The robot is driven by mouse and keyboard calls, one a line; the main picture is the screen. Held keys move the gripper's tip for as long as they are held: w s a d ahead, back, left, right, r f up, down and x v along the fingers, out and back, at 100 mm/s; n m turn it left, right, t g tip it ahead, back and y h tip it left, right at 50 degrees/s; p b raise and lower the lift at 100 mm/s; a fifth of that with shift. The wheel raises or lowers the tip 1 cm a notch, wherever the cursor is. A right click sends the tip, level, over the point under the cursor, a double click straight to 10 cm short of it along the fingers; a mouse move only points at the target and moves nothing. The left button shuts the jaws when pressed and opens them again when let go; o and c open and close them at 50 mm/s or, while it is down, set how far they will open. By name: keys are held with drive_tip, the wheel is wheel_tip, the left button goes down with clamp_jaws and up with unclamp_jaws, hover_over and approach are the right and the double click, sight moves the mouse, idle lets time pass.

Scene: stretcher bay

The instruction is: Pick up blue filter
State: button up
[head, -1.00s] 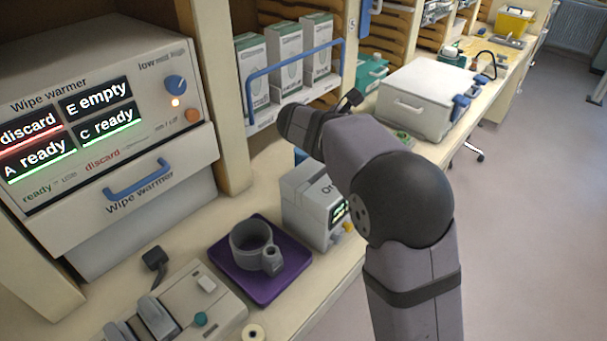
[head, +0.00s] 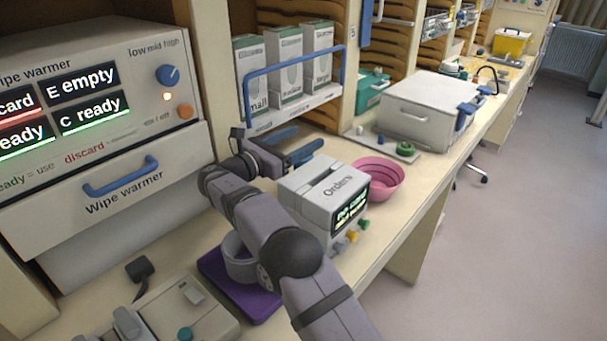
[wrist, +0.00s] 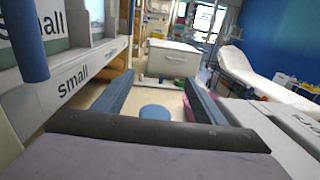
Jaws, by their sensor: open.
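A round, flat blue disc, which looks like the blue filter (wrist: 155,111), lies on the counter in the wrist view, between and beyond my gripper's fingers. I cannot make it out in the head view, where my gripper and the Orders box may hide it. My gripper (head: 308,140) is low over the counter, behind the Orders box and in front of the shelf of cartons. Its two blue fingers are spread wide and empty in the wrist view (wrist: 158,84). The disc is not touched by either finger.
The grey Orders box (head: 309,192) stands close beside my gripper. A pink bowl (head: 378,178) is just beyond it. The carton shelf with a blue rail (head: 292,73) rises behind. A white case (head: 412,112) stands farther along. A purple mat (head: 250,301) lies under my arm.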

drive_tip(key=shift+f+p, duration=0.4)
drive_tip(key=shift+f, duration=2.65)
drive_tip(key=shift+p+x, duration=0.65)
drive_tip(key=shift+x, duration=1.9)
drive_tip(key=c, duration=1.2)
